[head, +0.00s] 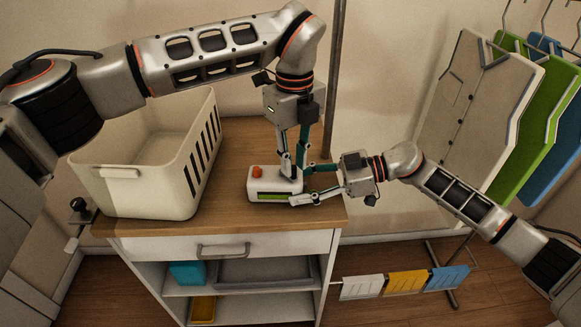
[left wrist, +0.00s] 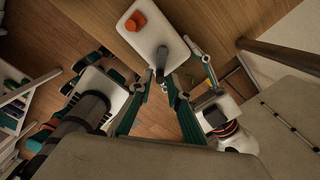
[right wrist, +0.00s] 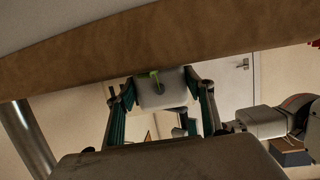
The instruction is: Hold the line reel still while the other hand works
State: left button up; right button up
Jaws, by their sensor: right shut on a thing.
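The line reel appears to be the white box (head: 262,183) with an orange knob (head: 257,171) and a green strip on its front. It sits on the wooden cabinet top near the right front edge. My right gripper (head: 316,190) is shut on its right end; the right wrist view shows the box's white end (right wrist: 165,92) between the fingers. My left gripper (head: 293,172) points down over the box. In the left wrist view its fingertips are close beside a grey post (left wrist: 161,57) on the box (left wrist: 143,28); whether they grip it is unclear.
A cream basket (head: 130,186) stands on the left of the cabinet top (head: 233,150). A pole (head: 335,80) rises behind my left gripper. Boards in beige, green and blue (head: 490,100) hang at the right. Open shelves (head: 235,290) with bins lie below the drawer.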

pick_arm(q)
grip_shut()
jog(key=n, duration=0.3)
jog(key=shift+w+d, duration=0.35)
jog(key=shift+w, duration=0.05)
jog(key=shift+w+n, duration=0.1)
jog(key=shift+n, duration=0.4)
jog(key=shift+d, duration=0.1)
jog(key=n, duration=0.2)
jog(key=shift+w+d+n, duration=0.15)
jog(key=shift+w+n, duration=0.15)
jog(key=shift+w, duration=0.05)
jog(key=shift+w+n, duration=0.2)
jog(key=shift+n, duration=0.5)
